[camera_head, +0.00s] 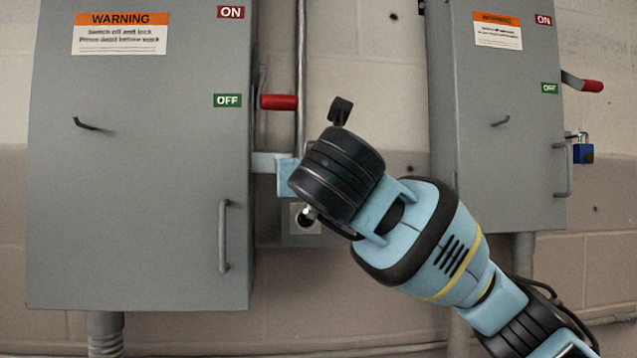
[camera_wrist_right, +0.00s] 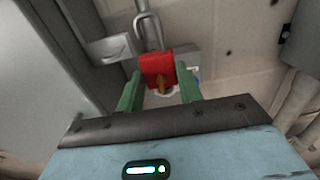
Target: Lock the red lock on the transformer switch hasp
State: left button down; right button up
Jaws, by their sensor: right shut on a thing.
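The red lock (camera_wrist_right: 157,72) shows in the right wrist view, with its grey shackle (camera_wrist_right: 148,30) pointing up. My right gripper (camera_wrist_right: 159,69) is shut on its body between two green fingers. A grey metal plate (camera_wrist_right: 108,49) beside the shackle looks like the hasp; I cannot tell whether the shackle passes through it. In the head view the hasp (camera_head: 266,162) sticks out from the right side of the left switch box (camera_head: 140,190). My right wrist hides the red lock and fingertips there. My left gripper is not in view.
The left box's red switch handle (camera_head: 279,102) is beside its OFF label (camera_head: 227,100), just above the hasp. A second box (camera_head: 500,170) at right carries a blue lock (camera_head: 583,153). A vertical conduit (camera_head: 301,60) runs behind my wrist.

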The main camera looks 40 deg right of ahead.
jog(key=shift+w+a+b, duration=0.2)
jog(key=shift+w+a, duration=0.15)
jog(key=shift+a, duration=0.25)
jog(key=shift+w+a+b, duration=0.15)
jog(key=shift+w+a, duration=0.15)
jog(key=shift+a, duration=0.25)
dwell(0.4)
jog(key=shift+w+a+b, duration=0.3)
jog(key=shift+a+b, duration=0.15)
jog(key=shift+a, duration=0.05)
dwell(0.8)
jog(key=shift+f+b, duration=0.95)
dwell(1.0)
jog(key=o, duration=1.2)
jog(key=shift+c, duration=0.2)
